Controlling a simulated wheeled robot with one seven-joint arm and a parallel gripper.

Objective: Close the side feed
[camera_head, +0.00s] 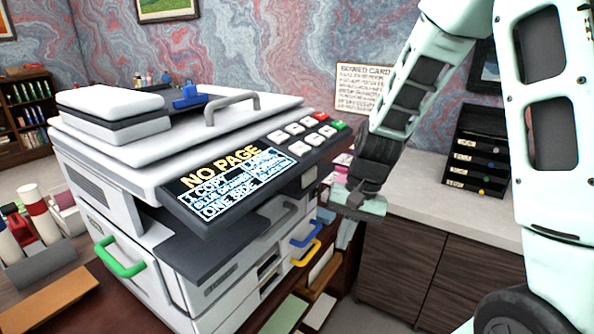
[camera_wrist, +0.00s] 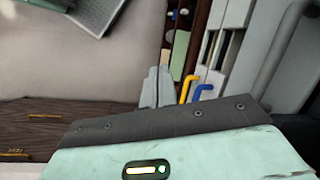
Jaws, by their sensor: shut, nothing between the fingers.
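The white copier (camera_head: 130,225) stands at the left and centre of the head view, its display reading "NO PAGE". No label marks the side feed, so I cannot tell for certain which part it is. A green handle (camera_head: 120,258) is on the left face. The blue (camera_wrist: 201,95) and yellow (camera_wrist: 188,88) handles also show in the wrist view. My gripper (camera_head: 345,236) is shut and empty, pointing down right of the copier; its fingers show in the wrist view (camera_wrist: 157,88).
A pale counter (camera_head: 450,213) with dark wooden cabinets runs along the right, bearing a black drawer rack (camera_head: 482,150). Left of the copier are a holder with red and white rolls (camera_head: 40,220) and a brown board (camera_head: 48,302). Paper sheets (camera_head: 286,314) lie low in front.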

